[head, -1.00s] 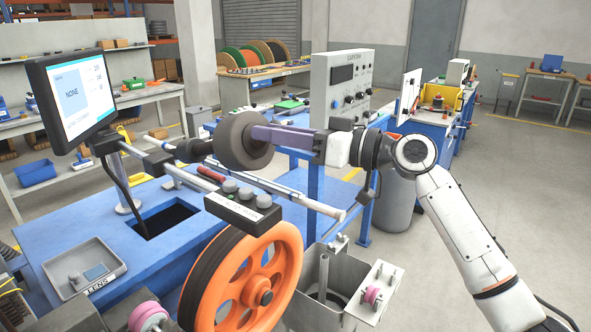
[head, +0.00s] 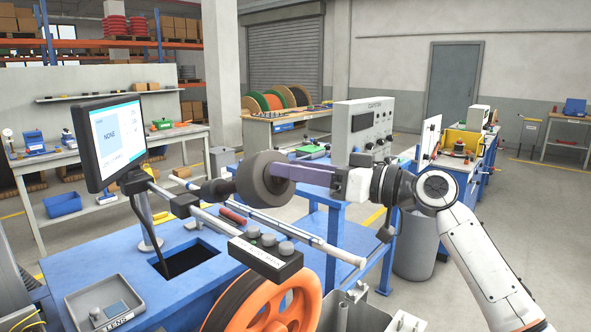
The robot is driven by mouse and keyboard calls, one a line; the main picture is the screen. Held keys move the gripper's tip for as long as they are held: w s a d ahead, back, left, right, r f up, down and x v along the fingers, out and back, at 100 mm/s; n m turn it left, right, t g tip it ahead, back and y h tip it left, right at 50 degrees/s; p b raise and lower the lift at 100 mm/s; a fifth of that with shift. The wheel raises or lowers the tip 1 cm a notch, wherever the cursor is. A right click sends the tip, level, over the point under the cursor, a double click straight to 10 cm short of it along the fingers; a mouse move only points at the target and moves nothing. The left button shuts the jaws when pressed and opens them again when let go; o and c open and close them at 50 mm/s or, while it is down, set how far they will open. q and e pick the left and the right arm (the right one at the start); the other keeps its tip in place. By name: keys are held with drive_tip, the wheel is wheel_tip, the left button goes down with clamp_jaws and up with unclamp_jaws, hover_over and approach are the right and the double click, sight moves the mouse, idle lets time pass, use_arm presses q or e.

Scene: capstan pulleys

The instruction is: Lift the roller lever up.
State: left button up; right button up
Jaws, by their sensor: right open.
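A dark grey round roller (head: 263,179) sits on a shaft with a dark fitting, above the blue bench and behind the button box. I take it to be the roller of the lever; the lever arm itself is not clearly seen. My right gripper (head: 290,173) comes in from the right in the head view. Its long purple-grey fingers reach leftward to the roller's right side. The jaws are open; whether they touch the roller cannot be told. The far ends of the fingers are partly hidden by the roller. My left gripper is not in view.
A black button box (head: 265,257) sits in front of the roller, above an orange wheel (head: 275,308). A monitor (head: 112,142) stands at left. Pale metal rails (head: 300,237) run below my right gripper. A grey control panel (head: 362,130) stands behind it.

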drive_tip(key=b+v, duration=0.2)
drive_tip(key=v, duration=0.8)
drive_tip(key=s+d+f+m+t+h, duration=0.1)
drive_tip(key=s+f+m+h, duration=0.2)
drive_tip(key=f, duration=1.5)
drive_tip(key=d+f+m+t+h, duration=0.1)
drive_tip(key=f+m+h, duration=0.25)
drive_tip(key=f, duration=1.35)
drive_tip(key=s+d+f+m+h, duration=0.2)
drive_tip(key=s+d+f+h, duration=0.15)
drive_tip(key=s+f, duration=1)
drive_tip(key=s+d+f+g+h, duration=0.1)
drive_tip(key=s+f, duration=0.4)
drive_tip(key=s, duration=0.3)
drive_tip(key=s+d+f+g+h, duration=0.1)
drive_tip(key=s+f+h, duration=0.1)
drive_tip(key=s+f, duration=0.3)
drive_tip(key=s, duration=0.3)
